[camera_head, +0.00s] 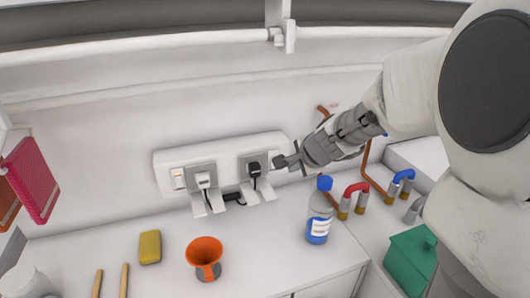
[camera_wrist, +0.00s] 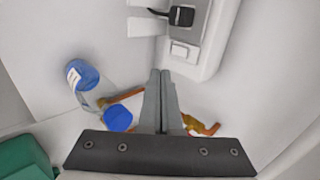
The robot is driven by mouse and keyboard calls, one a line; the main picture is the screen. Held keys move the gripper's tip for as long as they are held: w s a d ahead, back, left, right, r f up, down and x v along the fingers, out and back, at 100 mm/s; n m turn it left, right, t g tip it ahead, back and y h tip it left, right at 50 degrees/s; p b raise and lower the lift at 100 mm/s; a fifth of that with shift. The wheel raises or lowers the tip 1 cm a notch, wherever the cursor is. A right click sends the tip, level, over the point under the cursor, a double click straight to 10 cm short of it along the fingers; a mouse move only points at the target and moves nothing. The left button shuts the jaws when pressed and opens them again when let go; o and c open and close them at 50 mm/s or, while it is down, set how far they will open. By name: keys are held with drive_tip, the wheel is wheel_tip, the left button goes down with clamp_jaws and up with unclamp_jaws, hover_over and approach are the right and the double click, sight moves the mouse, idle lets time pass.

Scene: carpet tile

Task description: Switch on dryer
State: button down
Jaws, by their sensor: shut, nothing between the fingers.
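A white socket panel (camera_head: 168,158) is on the wall above the counter; it also shows in the wrist view (camera_wrist: 208,68). Its right socket holds a black plug (camera_head: 254,168), which the wrist view shows at the top (camera_wrist: 182,16). Beside that plug is a white rocker switch (camera_wrist: 180,51), hidden behind my gripper in the head view. My gripper (camera_head: 281,162) is shut and empty at the panel's right end. In the wrist view its fingertips (camera_wrist: 160,72) are just short of the switch; I cannot tell whether they touch the panel. I cannot make out a dryer.
A blue-capped bottle (camera_head: 318,212) stands below my gripper, near red and blue taps (camera_head: 355,190). An orange funnel (camera_head: 205,250) and yellow sponge (camera_head: 150,246) are on the counter.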

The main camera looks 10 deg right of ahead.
drive_tip(key=w+r+p+x, duration=0.1)
drive_tip(key=w+x, duration=0.1)
drive_tip(key=x, duration=0.9)
drive_tip(key=shift+w+a, duration=0.25)
drive_tip(key=shift+w+f+b, duration=0.1)
drive_tip(key=shift+f+b, duration=0.1)
drive_tip(key=shift+b, duration=0.95)
drive_tip(key=shift+r, duration=0.4)
drive_tip(key=shift+r+p, duration=0.75)
drive_tip(key=shift+p, duration=0.1)
